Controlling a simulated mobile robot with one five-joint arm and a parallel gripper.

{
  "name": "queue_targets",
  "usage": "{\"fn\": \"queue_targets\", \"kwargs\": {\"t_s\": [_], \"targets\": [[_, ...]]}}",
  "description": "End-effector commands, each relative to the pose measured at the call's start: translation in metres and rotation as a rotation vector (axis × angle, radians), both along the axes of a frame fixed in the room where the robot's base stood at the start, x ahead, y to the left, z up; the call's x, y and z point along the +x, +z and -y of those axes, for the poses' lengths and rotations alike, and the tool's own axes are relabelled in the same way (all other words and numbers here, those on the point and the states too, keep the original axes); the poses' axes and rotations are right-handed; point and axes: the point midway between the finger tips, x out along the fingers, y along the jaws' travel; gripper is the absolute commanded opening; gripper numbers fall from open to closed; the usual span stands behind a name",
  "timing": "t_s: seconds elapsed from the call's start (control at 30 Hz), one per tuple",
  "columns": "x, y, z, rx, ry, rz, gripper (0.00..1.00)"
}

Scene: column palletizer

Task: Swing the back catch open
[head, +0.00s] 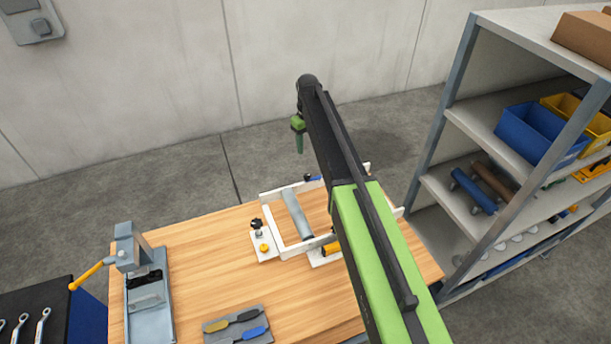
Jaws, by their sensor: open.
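A white frame (270,205) lies on the wooden workbench, with a grey bar (297,214) across it. At its far edge is a small blue and dark part (314,178), which looks like the back catch; it is too small to tell how it is set. A yellow catch-like part (330,249) sits at the near edge, partly hidden by my arm. My gripper (300,148), small and green, points down from the arm's far end. In the picture it is above the far edge of the frame, apart from it and empty. My arm hides the frame's right part.
A white plate with a black knob (256,223) and a yellow knob (264,248) is left of the frame. A grey press with an orange lever (88,275) and a tool tray (238,325) are on the bench. A shelf with bins (541,131) stands right.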

Motion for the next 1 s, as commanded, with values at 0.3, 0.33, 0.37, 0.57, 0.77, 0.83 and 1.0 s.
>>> {"fn": "queue_targets", "kwargs": {"t_s": [0.3, 0.33, 0.37, 0.57, 0.77, 0.83, 1.0], "targets": [[-0.001, -0.075, -0.002, 0.000, 0.001, 0.000, 0.48], [0.000, -0.081, -0.002, 0.000, 0.001, 0.000, 0.48], [-0.001, -0.087, -0.002, 0.000, 0.001, 0.000, 0.48], [-0.001, -0.127, -0.002, 0.000, 0.002, 0.000, 0.48], [-0.001, -0.149, -0.003, 0.000, 0.002, 0.000, 0.48], [-0.001, -0.149, -0.003, 0.000, 0.002, 0.000, 0.48], [-0.001, -0.147, -0.003, 0.000, 0.003, 0.000, 0.48]]}}
